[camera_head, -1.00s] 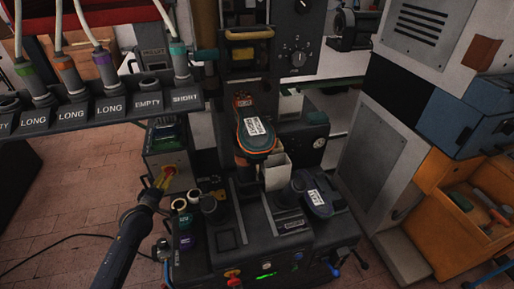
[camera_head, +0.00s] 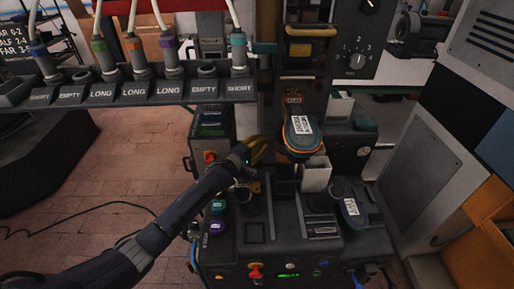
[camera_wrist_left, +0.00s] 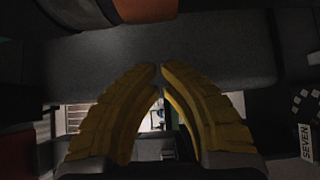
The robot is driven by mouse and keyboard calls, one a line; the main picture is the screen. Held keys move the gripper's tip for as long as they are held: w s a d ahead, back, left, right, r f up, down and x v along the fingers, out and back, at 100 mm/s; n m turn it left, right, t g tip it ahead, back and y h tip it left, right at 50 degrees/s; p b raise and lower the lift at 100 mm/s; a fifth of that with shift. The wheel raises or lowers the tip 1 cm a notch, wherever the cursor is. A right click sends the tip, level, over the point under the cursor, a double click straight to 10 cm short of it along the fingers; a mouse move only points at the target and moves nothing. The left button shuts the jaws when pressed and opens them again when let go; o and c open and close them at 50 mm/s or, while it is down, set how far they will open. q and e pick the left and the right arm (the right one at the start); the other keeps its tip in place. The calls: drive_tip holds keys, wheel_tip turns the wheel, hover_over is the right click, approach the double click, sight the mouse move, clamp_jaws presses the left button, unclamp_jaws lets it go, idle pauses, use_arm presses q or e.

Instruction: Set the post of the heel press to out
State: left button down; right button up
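The heel press (camera_head: 310,240) stands at the centre, with a dark column rising behind its base. A dark shoe-shaped piece with an orange edge and white label (camera_head: 302,127) sits high in front of the column. What bears it from below is partly hidden, and I cannot tell the post's setting. My left gripper (camera_head: 260,148) has yellow fingers and is just left of this piece, near the column. In the left wrist view the fingertips (camera_wrist_left: 159,72) nearly meet with nothing between them, before a dark grey surface. My right gripper is not in view.
A rack (camera_head: 135,92) of labelled holders with cables crosses the upper left. A second labelled dark piece (camera_head: 350,205) lies on the press's right side. A white box (camera_head: 316,174) is beside the column. Grey cabinets stand right; brick floor is open at left.

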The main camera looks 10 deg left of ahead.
use_arm(q)
drive_tip(key=shift+s+d, duration=0.1)
drive_tip(key=shift+d, duration=2.05)
